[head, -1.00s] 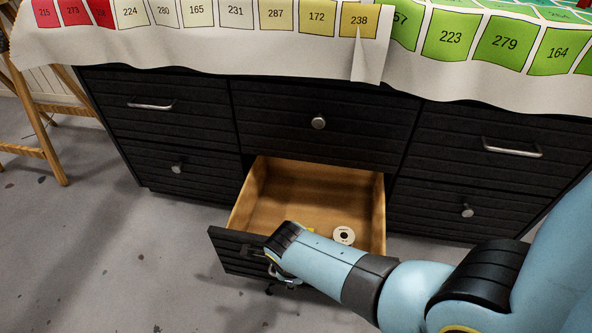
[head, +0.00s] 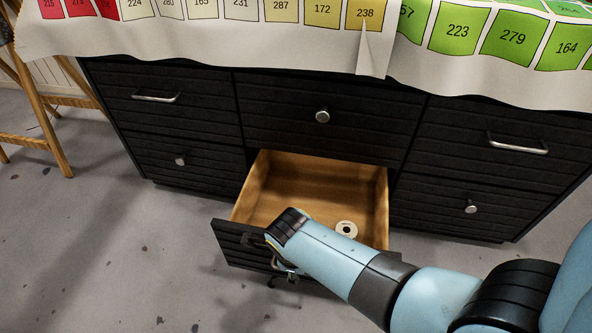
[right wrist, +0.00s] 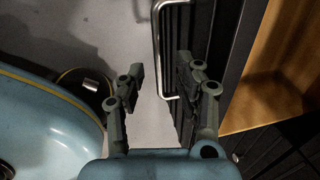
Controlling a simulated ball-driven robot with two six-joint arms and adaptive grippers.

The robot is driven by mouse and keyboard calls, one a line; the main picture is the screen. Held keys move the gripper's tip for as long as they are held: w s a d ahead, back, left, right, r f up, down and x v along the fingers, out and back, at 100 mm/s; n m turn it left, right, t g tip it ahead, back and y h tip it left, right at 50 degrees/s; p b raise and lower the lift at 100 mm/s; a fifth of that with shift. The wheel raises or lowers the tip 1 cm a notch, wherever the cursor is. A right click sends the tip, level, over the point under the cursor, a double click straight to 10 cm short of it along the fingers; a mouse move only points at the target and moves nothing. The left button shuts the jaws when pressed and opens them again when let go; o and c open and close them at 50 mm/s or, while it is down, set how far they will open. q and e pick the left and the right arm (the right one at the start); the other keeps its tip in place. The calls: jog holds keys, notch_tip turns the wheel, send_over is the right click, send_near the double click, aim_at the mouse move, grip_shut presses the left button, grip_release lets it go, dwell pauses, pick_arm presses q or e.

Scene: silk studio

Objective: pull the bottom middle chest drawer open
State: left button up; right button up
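The bottom middle drawer (head: 313,180) of the black chest stands well out, with its bare wood inside showing in the head view. Its dark front (head: 232,246) is partly covered by my right arm. My right gripper (head: 284,270) is at the outside of this front. In the right wrist view the two fingers of the gripper (right wrist: 160,72) are apart, with the metal bar handle (right wrist: 161,45) running between them. The fingers do not look closed on the bar. I cannot tell whether one touches it. My left gripper is not in view.
A white roll (head: 346,229) lies in the drawer. The other chest drawers are shut, including the top middle one (head: 340,130). A cloth with numbered colour squares (head: 300,40) hangs over the chest top. A wooden stool (head: 45,115) stands at left; the floor (head: 110,260) in front is clear.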

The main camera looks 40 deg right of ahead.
jog(key=shift+s+a+r, duration=0.1)
jog(key=shift+a+r, duration=0.05)
jog(key=shift+r, duration=0.65)
jog(key=shift+s+a+r, duration=0.1)
jog(key=shift+s+r, duration=0.05)
jog(key=shift+r, duration=0.7)
jog(key=shift+s+a+r, duration=0.1)
jog(key=shift+a+r, duration=0.05)
jog(key=shift+r, duration=0.65)
